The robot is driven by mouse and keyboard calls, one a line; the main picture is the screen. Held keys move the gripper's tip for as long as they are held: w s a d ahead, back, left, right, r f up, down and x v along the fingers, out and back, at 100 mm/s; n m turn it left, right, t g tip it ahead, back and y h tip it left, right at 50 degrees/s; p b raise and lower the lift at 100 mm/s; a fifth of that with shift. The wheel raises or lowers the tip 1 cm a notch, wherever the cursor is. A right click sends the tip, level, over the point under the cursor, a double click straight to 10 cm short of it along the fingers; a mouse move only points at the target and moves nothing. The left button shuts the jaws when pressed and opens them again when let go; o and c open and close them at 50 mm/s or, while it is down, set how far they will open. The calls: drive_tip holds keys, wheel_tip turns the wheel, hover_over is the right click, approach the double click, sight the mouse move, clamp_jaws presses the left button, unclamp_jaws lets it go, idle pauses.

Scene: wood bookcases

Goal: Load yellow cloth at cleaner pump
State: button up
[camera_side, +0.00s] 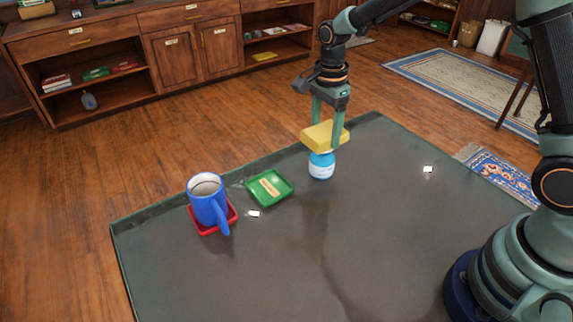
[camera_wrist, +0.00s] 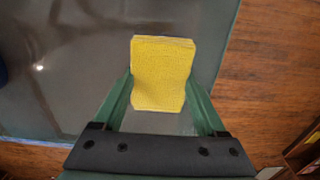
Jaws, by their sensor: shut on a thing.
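The yellow cloth (camera_side: 320,136) is a folded block between the fingers of my gripper (camera_side: 329,122). In the wrist view the cloth (camera_wrist: 163,73) fills the space between the two fingertips of my gripper (camera_wrist: 160,92). The cleaner pump (camera_side: 321,165) is a small blue bottle with a white label, upright on the dark table. In the side view the cloth is directly above the bottle and covers its top. I cannot tell whether they touch. The bottle does not show in the wrist view, where the cloth blocks what lies under it.
A blue mug (camera_side: 207,201) stands on a red tray (camera_side: 232,216) at the left of the table (camera_side: 330,250). A green tray (camera_side: 269,188) with a label lies between mug and bottle. The table's front middle is clear. Wood cabinets (camera_side: 180,55) stand behind on the floor.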

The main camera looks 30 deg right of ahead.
sight(328, 132)
drive_tip(key=shift+f, duration=0.95)
idle(0.8)
idle(0.5)
drive_tip(key=shift+r, duration=3.55)
drive_tip(key=shift+s+d+r+n, duration=0.15)
drive_tip(key=shift+s+n, duration=0.2)
drive_tip(key=shift+n, duration=0.25)
drive_tip(key=s+d+r+n, duration=0.2)
drive_tip(key=s+n, duration=0.8)
drive_tip(key=n, duration=0.7)
drive_tip(key=shift+s+d+r, duration=0.35)
drive_tip(key=shift+d, duration=0.35)
